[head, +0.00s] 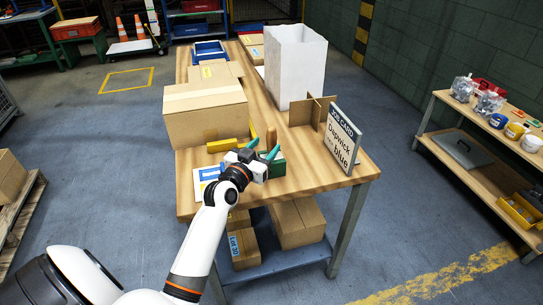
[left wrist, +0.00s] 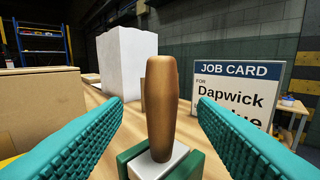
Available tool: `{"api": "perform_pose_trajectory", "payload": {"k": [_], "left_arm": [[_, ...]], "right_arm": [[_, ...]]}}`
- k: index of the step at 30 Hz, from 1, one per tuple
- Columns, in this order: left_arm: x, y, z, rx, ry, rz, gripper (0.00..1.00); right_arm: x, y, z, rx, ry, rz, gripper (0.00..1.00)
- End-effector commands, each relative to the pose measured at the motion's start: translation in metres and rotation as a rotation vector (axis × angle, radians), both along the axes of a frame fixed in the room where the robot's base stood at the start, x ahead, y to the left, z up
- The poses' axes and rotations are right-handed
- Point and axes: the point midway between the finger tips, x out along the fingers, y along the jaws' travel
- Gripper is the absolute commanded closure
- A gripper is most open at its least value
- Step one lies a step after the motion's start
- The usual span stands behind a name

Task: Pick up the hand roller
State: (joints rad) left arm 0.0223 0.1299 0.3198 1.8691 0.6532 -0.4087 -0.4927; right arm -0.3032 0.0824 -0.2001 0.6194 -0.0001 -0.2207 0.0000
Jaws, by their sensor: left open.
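The hand roller shows as a brown wooden handle (left wrist: 162,85), standing upright from a white and green block (left wrist: 185,160) in the left wrist view. In the head view the handle (head: 271,137) shows small, just behind my left gripper, with the green block (head: 277,166) beside the fingers. My left gripper (head: 264,148) is open over the front part of the table. In the left wrist view its teal fingers lie on either side of the handle with gaps. No contact shows. The roller's lower part is hidden in the block. My right gripper is not in view.
A job card sign (head: 342,140) stands right of the gripper, with a cardboard divider (head: 313,112) behind it. A large carton (head: 206,112) and yellow pieces (head: 222,145) lie to the left. A tall white bin (head: 294,68) stands farther back. The table's front right is clear.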

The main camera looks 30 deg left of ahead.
Motion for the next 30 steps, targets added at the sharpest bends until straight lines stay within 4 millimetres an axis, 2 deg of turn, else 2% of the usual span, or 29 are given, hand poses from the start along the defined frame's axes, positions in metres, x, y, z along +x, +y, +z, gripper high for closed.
{"api": "perform_pose_trajectory", "payload": {"k": [3, 7, 16, 17, 25, 30], "left_arm": [[0.02, 0.0, 0.003, -0.004, -0.002, 0.0, 0.47], [0.037, 0.002, 0.001, -0.003, -0.001, 0.0, 0.47], [0.043, 0.002, 0.001, -0.001, 0.0, 0.0, 0.47], [0.043, 0.002, 0.001, -0.001, 0.0, 0.0, 0.49], [0.043, 0.002, 0.0, 0.0, 0.001, 0.0, 0.93], [0.043, 0.003, 0.001, 0.0, -0.001, 0.0, 0.95]], "right_arm": [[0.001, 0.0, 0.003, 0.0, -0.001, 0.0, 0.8], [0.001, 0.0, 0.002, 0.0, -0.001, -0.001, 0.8], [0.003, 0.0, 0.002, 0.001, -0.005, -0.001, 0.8], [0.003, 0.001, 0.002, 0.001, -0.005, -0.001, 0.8], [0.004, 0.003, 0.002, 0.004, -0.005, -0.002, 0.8], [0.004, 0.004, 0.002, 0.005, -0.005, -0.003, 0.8]]}}
